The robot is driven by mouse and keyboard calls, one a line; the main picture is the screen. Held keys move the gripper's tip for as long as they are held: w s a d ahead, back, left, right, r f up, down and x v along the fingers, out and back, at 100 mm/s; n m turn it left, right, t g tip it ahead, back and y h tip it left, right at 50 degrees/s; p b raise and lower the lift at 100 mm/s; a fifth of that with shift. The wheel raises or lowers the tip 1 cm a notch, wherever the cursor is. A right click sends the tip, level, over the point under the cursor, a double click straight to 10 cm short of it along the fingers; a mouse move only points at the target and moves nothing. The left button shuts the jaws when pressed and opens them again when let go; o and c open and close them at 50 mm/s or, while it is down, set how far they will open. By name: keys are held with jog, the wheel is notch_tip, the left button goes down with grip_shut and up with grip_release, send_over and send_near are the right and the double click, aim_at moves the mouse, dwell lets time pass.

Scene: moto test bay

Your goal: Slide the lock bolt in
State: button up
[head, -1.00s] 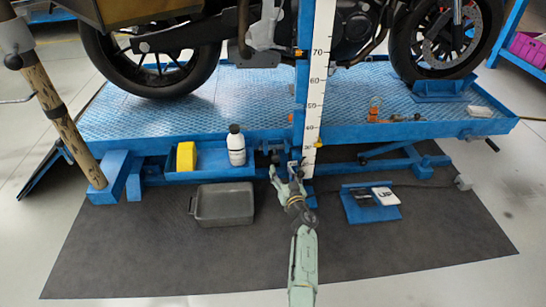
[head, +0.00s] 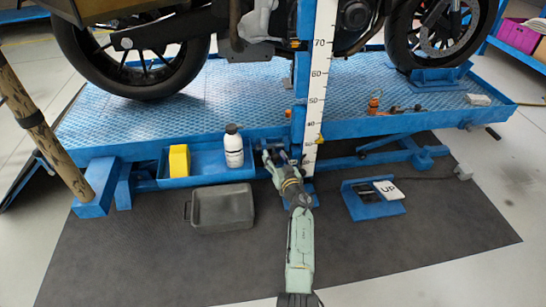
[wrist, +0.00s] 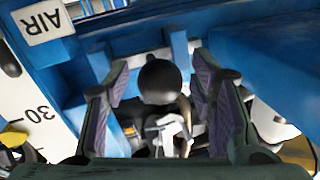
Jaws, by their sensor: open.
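A black round knob (wrist: 160,82), which looks like the handle of the lock bolt, shows in the wrist view. My gripper (wrist: 161,98) is open, with one padded finger on either side of the knob. I cannot tell whether either finger touches it. The rest of the bolt is mostly hidden behind the knob. In the head view my gripper (head: 279,157) is at the lift's front edge, just left of the foot of the scale post (head: 315,85). The bolt is too small and covered to make out there.
A tray with a yellow block (head: 179,160) and a white bottle (head: 233,147) is left of my gripper. A grey bin (head: 222,208) stands on the mat below. A blue pedal plate with an UP sign (head: 388,190) lies to the right. The motorcycle stands above on the lift deck (head: 240,95).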

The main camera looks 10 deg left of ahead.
jog(key=shift+c, duration=0.2)
grip_shut()
dwell(0.5)
